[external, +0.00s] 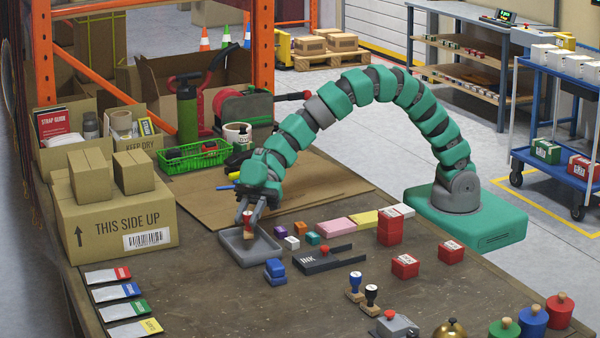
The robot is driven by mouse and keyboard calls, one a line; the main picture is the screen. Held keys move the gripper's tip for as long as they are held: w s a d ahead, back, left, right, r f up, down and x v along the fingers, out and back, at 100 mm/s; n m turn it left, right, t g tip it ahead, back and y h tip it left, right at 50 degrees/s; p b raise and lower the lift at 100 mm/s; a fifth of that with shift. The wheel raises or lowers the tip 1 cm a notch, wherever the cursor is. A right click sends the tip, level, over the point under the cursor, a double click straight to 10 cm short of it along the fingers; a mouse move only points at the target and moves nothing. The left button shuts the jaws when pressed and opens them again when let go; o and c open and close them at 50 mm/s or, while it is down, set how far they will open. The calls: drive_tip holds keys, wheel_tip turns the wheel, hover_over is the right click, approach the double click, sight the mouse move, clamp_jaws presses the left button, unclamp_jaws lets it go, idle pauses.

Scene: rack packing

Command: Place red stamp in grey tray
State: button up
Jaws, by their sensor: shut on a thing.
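My gripper (246,213) is shut on the red stamp (248,225), which has a red upper part and a light wooden lower part. It holds the stamp roughly upright at the grey tray (270,249). The rest of the tray that shows is empty. The gripper's fingers cover part of the stamp's top.
A blue stamp block (275,272) stands just in front of the tray. A dark ink pad (330,259) and small coloured blocks lie to its right. A large carton (115,222) stands to the left. The tabletop between carton and tray is clear.

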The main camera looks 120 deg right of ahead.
sight(248, 225)
wheel_tip(248, 225, down, 4)
drive_tip(key=shift+r+b, duration=0.25)
drive_tip(key=shift+b, duration=0.8)
drive_tip(key=shift+r, duration=0.1)
drive_tip(key=o, duration=1)
drive_tip(key=p+v, duration=0.4)
drive_tip(key=v, duration=0.8)
